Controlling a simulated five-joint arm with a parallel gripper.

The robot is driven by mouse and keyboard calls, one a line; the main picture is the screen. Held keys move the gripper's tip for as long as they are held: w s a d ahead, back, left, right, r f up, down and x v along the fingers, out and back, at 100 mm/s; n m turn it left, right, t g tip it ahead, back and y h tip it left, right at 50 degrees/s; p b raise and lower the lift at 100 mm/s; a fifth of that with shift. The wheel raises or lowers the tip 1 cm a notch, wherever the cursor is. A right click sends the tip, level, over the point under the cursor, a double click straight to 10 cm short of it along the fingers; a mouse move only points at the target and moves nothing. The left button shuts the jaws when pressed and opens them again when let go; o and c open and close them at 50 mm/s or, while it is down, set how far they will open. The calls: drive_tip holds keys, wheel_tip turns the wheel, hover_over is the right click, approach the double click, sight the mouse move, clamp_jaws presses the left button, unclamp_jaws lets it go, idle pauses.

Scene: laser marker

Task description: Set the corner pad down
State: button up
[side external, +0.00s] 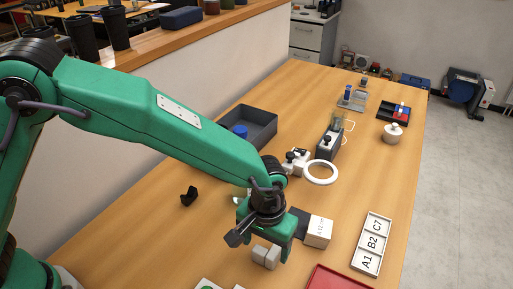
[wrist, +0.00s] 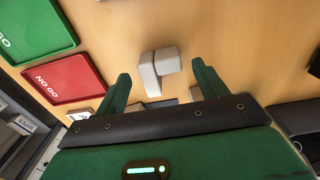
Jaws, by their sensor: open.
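The corner pad, a light grey L-shaped piece of two blocks, lies on the wooden table in the side external view (side external: 266,256). It also shows in the wrist view (wrist: 152,70), ahead of my gripper. My gripper (side external: 264,246) points down just above and behind the pad. Its two green fingers are spread wide in the wrist view (wrist: 160,75), one on each side of the pad, with a gap between each finger and the pad. Nothing is held. The pad appears to rest on the table, though the exact fingertip height is hard to tell.
A white labelled box (side external: 319,232) and a dark block stand close right of my gripper. A white A1/B2/C7 tray (side external: 371,244) and red tray (side external: 338,279) lie further right. A white ring (side external: 321,172) and dark bin (side external: 262,118) are behind. A green GO tray (wrist: 35,28) shows in the wrist view.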

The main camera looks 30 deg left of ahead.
sight(263, 248)
wheel_tip(263, 248, up, 9)
drive_tip(key=shift+f, duration=0.15)
drive_tip(key=shift+a, duration=0.1)
idle(0.7)
drive_tip(key=s+a+r+t+h, duration=0.1)
drive_tip(key=a+r, duration=0.4)
drive_tip(key=a, duration=0.4)
drive_tip(key=a+r+t, duration=0.1)
drive_tip(key=a+r, duration=0.5)
drive_tip(key=a, duration=0.3)
drive_tip(key=s+a+t+y, duration=0.1)
drive_tip(key=s+a+t, duration=0.2)
drive_tip(key=s+a, duration=0.8)
drive_tip(key=a+r, duration=0.1)
drive_tip(key=a, duration=0.2)
drive_tip(key=shift+s+a+t, duration=0.3)
drive_tip(key=shift+s+a, duration=0.05)
drive_tip(key=shift+a, duration=0.05)
